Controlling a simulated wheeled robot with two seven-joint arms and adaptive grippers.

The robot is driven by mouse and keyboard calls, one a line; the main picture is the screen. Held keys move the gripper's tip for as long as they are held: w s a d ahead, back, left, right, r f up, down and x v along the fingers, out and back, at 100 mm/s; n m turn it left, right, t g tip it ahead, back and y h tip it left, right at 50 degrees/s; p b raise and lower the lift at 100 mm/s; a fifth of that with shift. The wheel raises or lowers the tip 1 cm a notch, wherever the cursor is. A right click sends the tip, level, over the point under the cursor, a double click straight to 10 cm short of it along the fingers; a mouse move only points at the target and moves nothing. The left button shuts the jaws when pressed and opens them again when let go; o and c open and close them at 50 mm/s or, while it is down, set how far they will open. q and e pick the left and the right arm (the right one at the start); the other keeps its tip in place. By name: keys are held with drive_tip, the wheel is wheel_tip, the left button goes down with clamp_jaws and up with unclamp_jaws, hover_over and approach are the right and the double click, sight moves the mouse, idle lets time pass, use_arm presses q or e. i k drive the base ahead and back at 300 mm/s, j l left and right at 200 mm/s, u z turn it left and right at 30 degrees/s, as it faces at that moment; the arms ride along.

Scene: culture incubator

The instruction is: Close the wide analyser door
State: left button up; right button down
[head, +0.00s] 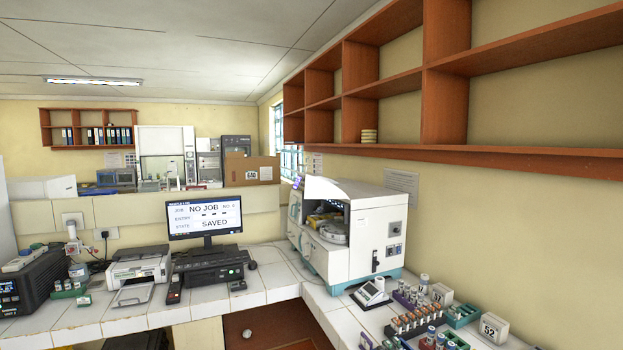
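A wide white and teal analyser (378,225) stands on the tiled counter right of centre, against the right wall. Its front opening (328,220) is uncovered, and a dark interior with a round grey part shows inside. A pale curved panel (322,188) sits above this opening and looks like the raised door, but its exact edges are too small to tell. Neither of my grippers shows in the head view.
Sample racks (415,322) and a small desktop device (371,292) stand on the counter before the analyser. A monitor (204,214), a printer (140,268) and a black unit (210,265) stand left. Wooden shelves (445,110) overhang the right wall. A floor gap (275,325) lies between the counters.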

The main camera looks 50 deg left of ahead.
sight(314, 188)
drive_tip(key=i+j+u, duration=0.25)
drive_tip(key=i+j, duration=0.5)
drive_tip(key=j, duration=0.6)
drive_tip(key=i+j+u, duration=0.3)
drive_tip(key=i+j, duration=0.55)
drive_tip(key=j, duration=0.35)
drive_tip(key=i+j+u, duration=0.25)
drive_tip(key=i+j, duration=0.7)
drive_tip(key=j, duration=0.1)
